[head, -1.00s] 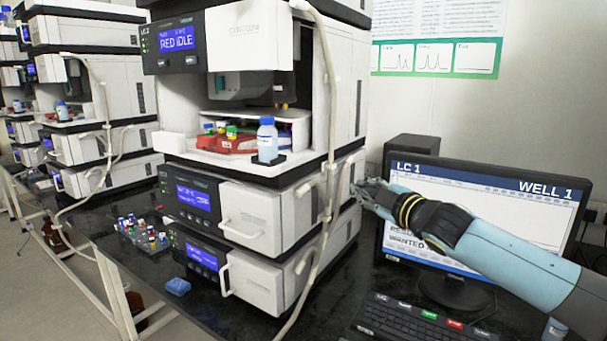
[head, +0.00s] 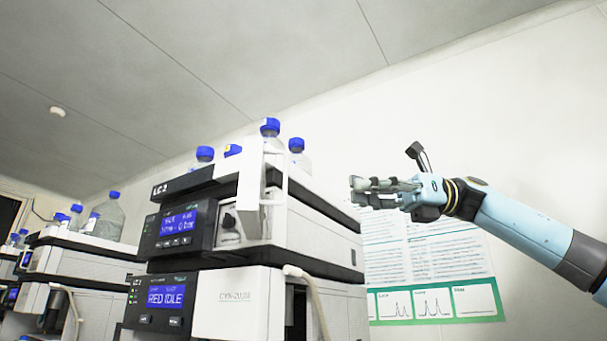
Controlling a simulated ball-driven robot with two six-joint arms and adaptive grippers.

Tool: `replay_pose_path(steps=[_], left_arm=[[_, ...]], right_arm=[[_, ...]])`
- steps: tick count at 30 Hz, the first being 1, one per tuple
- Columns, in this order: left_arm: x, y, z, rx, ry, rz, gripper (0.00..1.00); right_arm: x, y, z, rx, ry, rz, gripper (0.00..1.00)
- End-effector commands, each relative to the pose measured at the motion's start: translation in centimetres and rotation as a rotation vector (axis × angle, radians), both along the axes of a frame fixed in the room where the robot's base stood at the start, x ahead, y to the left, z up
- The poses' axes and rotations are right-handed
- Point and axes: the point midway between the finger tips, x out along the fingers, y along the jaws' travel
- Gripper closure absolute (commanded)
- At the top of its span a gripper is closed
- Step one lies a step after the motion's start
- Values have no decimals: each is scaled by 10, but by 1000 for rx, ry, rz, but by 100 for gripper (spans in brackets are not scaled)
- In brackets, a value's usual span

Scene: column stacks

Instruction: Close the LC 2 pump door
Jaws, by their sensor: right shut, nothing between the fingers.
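The LC 2 pump module (head: 178,226) is the upper unit of the stack, with a lit blue display. Its white door (head: 250,200) stands open, swung out toward me and seen nearly edge-on, with a white handle. Left of the door a dark round fitting (head: 229,220) shows in the exposed pump front. My right gripper (head: 354,191) is in the air to the right of the door, apart from it, fingers shut and empty, pointing left. My left gripper is out of view.
Blue-capped bottles (head: 297,152) stand on top of the stack. Below the pump is a unit reading RED IDLE (head: 166,298), with a pale hose (head: 308,285) at its right. A poster (head: 430,265) hangs on the wall behind my right arm. Another stack (head: 85,255) stands at left.

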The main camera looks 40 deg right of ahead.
Motion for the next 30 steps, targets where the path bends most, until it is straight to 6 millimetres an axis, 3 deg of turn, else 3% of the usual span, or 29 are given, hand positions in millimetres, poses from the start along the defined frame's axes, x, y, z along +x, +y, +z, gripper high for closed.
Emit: replay_pose_path(steps=[6, 13, 19, 30], left_arm=[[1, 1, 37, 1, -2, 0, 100], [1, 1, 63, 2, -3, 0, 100], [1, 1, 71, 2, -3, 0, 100], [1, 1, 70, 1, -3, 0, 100]], right_arm=[[15, 47, 7, 4, 1, 6, 100], [28, 83, 5, 6, 1, 4, 100], [32, 94, 1, 5, 2, 1, 100], [33, 95, -1, 4, 2, -1, 100]])
